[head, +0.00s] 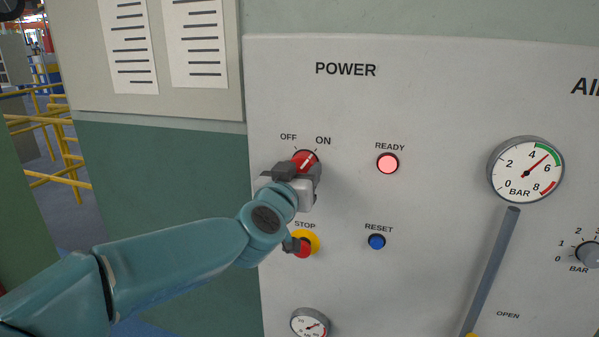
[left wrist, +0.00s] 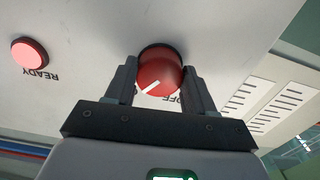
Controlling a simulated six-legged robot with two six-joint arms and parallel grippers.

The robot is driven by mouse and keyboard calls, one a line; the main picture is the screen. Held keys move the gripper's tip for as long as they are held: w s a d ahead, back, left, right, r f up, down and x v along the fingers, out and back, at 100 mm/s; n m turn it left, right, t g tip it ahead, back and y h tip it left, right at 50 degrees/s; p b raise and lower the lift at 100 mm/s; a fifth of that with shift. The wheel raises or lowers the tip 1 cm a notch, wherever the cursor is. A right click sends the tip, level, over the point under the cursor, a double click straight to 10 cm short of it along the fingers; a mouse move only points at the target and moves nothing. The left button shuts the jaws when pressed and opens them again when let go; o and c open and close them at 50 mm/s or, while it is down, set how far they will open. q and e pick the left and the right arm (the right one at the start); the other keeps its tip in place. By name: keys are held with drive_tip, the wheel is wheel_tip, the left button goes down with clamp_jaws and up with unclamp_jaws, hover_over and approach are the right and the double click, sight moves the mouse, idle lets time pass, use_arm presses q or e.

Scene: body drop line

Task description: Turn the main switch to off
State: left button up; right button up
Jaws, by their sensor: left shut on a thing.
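The main switch is a red rotary knob (head: 306,159) on the grey panel under POWER, with OFF printed at its upper left and ON at its upper right. Its white mark points up and to the right, toward ON. My left gripper (head: 297,171) is at the knob and partly covers it. In the left wrist view the red knob (left wrist: 160,74) sits between the two dark fingers of my left gripper (left wrist: 160,88), which is shut on it. The OFF lettering is partly hidden by a finger there. My right gripper is in neither view.
The red READY lamp (head: 388,163) is lit. Below are the blue RESET button (head: 377,242) and the red STOP button (head: 302,249) on a yellow ring, partly behind my left arm. A pressure gauge (head: 526,169) and a grey lever (head: 492,270) are at right. Yellow railings (head: 60,150) stand far left.

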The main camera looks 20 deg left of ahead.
use_arm(q)
drive_tip(key=n+b, duration=0.1)
drive_tip(key=n, duration=0.5)
drive_tip(key=shift+d+n, duration=0.1)
drive_tip(key=shift+n, duration=0.2)
drive_tip(key=n+b, duration=0.1)
drive_tip(key=n, duration=0.3)
drive_tip(key=shift+d+b, duration=0.1)
drive_tip(key=shift+b, duration=0.2)
drive_tip(key=shift+n+b, duration=0.3)
drive_tip(key=shift+n, duration=1.2)
drive_tip(key=shift+r+n, duration=0.1)
drive_tip(key=shift+n, duration=0.2)
drive_tip(key=o, duration=1.1)
drive_tip(key=shift+c, duration=0.2)
